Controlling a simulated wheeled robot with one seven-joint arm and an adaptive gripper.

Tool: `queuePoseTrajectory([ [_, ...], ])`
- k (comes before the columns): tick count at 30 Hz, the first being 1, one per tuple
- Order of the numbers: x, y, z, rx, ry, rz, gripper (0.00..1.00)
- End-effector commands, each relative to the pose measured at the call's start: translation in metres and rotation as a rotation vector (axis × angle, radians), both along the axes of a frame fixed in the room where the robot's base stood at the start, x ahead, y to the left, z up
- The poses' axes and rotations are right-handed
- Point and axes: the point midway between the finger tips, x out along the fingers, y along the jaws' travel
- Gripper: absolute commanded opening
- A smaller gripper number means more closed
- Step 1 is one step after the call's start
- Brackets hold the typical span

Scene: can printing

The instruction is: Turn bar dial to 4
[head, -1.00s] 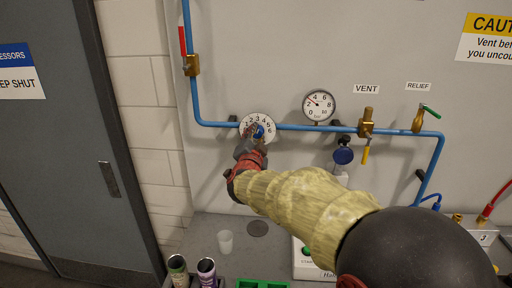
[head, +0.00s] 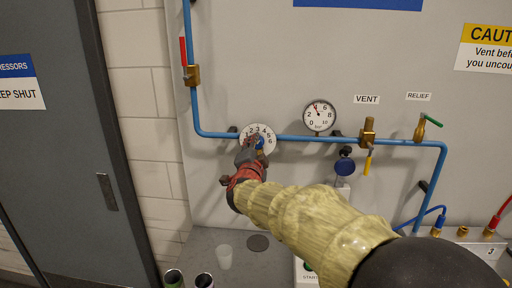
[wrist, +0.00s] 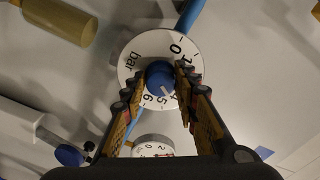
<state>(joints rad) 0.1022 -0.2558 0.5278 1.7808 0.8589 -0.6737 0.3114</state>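The bar dial (head: 270,134) is a round white plate on the wall panel, numbered up to 6, with a blue knob (wrist: 160,75) at its centre. In the wrist view the knob's white mark points to the lower right, close to the 4. My gripper (head: 247,146) is at the dial. In the wrist view its two fingers (wrist: 160,72) stand on either side of the knob; a narrow gap shows on the left, and the right fingertip overlaps the knob's edge. The fingers cover part of the numbers.
A pressure gauge (head: 319,117) sits right of the dial, its needle near 4. A blue pipe (head: 215,134) runs along the panel, with a red-handled valve (head: 192,75) at left, the vent valve (head: 367,135) and the relief valve (head: 420,130). Cups stand on the bench below.

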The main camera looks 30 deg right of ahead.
Motion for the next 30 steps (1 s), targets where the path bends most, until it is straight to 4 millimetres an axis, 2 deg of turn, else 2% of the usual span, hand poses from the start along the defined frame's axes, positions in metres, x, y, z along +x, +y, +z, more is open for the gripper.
queuePoseTrajectory([
  [8, 0.000, 0.000, 0.000, -0.001, 0.001, 0.000, 0.46],
  [19, -0.003, 0.002, 0.001, -0.001, -0.001, 0.001, 0.47],
  [23, -0.015, 0.012, 0.001, -0.001, -0.002, 0.002, 0.47],
  [30, -0.056, 0.039, 0.001, -0.001, -0.003, 0.004, 0.47],
])
